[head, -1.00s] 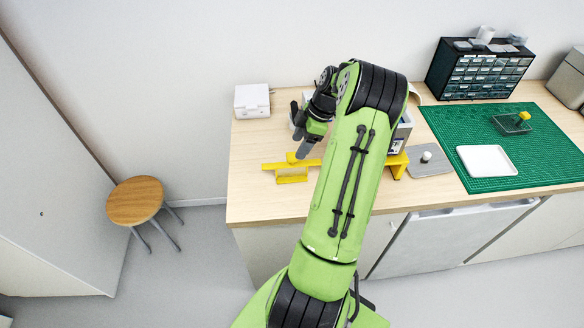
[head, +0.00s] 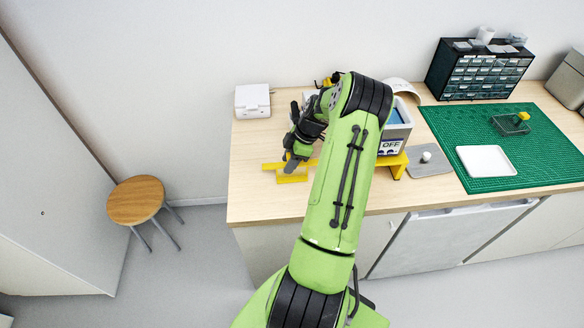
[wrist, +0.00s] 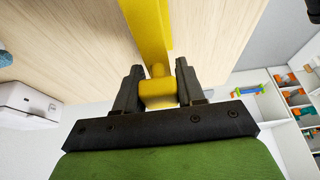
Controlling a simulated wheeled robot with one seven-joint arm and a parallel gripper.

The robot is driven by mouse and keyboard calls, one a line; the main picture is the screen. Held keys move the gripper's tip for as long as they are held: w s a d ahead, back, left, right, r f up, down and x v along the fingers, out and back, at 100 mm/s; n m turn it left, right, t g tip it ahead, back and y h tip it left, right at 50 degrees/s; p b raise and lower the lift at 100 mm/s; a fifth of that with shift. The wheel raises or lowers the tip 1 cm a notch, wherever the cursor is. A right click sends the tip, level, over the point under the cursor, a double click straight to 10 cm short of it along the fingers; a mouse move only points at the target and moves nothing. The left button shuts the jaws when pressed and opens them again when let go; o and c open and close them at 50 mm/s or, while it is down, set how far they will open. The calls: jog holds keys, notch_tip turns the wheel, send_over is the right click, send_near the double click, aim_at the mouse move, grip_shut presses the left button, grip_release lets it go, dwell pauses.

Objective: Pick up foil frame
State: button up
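I cannot tell for sure which part is the foil frame. A yellow piece with a long flat bar (head: 272,166) and a lower ledge (head: 292,179) is at the left of the bench. My gripper (head: 292,163) is over it and hides part of it. In the wrist view, a small yellow block (wrist: 158,94) lies between the two fingers of my gripper (wrist: 159,72), filling nearly all the gap. The yellow bar (wrist: 147,28) runs away beyond it. Whether the fingers press on the block is not clear.
A grey box marked OFF (head: 391,147) stands on a yellow stand (head: 397,160) right of my arm. A white box (head: 252,101) is back left.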

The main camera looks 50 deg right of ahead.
jog(key=shift+c, duration=1.4)
notch_tip(320, 180, up, 10)
jog(key=shift+r, duration=0.1)
